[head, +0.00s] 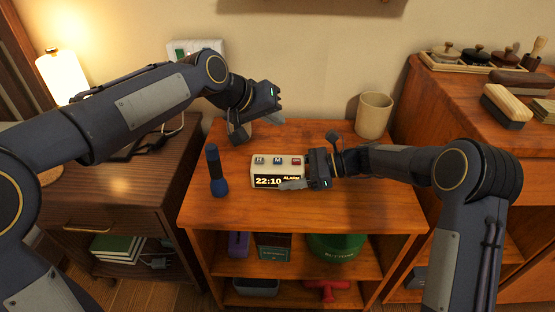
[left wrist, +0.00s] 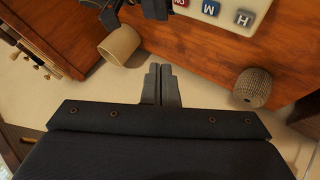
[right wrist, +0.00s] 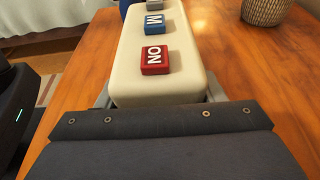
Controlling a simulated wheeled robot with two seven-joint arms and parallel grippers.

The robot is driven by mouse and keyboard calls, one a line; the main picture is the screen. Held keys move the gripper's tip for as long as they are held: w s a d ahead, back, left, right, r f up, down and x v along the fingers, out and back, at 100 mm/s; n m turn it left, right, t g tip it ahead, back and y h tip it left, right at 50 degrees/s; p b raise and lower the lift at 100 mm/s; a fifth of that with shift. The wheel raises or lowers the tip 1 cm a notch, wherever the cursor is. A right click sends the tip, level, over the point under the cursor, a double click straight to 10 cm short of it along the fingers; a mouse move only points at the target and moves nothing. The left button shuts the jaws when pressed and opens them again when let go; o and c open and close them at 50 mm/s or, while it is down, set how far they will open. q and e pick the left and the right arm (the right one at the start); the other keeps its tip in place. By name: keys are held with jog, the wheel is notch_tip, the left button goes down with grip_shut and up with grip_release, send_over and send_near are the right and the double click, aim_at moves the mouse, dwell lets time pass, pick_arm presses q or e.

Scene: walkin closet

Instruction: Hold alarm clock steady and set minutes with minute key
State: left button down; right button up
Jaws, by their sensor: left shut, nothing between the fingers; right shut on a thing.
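The cream alarm clock (head: 263,162) stands on the wooden shelf top; its display reads 22:10 with ALARM beside it. On its top are a grey H key (left wrist: 243,18), a blue M key (left wrist: 210,8) and a red ON key (right wrist: 155,60). My right gripper (head: 297,178) is shut on the clock's right end, one finger across the front by the display. My left gripper (head: 272,117) is shut and empty, above the back of the shelf top, behind and apart from the clock. Its closed fingertips (left wrist: 160,85) show in the left wrist view.
A dark blue torch (head: 216,172) stands left of the clock. A beige cup (head: 373,115) stands at the back right. A woven pot (left wrist: 252,88) is near my left gripper. A lit lamp (head: 62,75) is far left. The front of the shelf top is clear.

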pick_arm(q)
jog(key=shift+f, duration=0.1)
send_near(282, 158)
jog(key=shift+w+d+r+x, duration=0.1)
jog(key=shift+r+x, duration=0.05)
jog(key=shift+x, duration=0.7)
jog(key=shift+w+d+r+x, duration=0.1)
jog(key=shift+r+x, duration=0.05)
jog(key=shift+x, duration=0.75)
jog(key=shift+w+d+r+x, duration=0.1)
jog(key=shift+r+x, duration=0.05)
jog(key=shift+x, duration=0.7)
jog(key=shift+f, duration=0.4)
jog(key=shift+f, duration=0.45)
dwell(0.4)
jog(key=shift+r, duration=0.9)
jog(key=shift+r, duration=0.1)
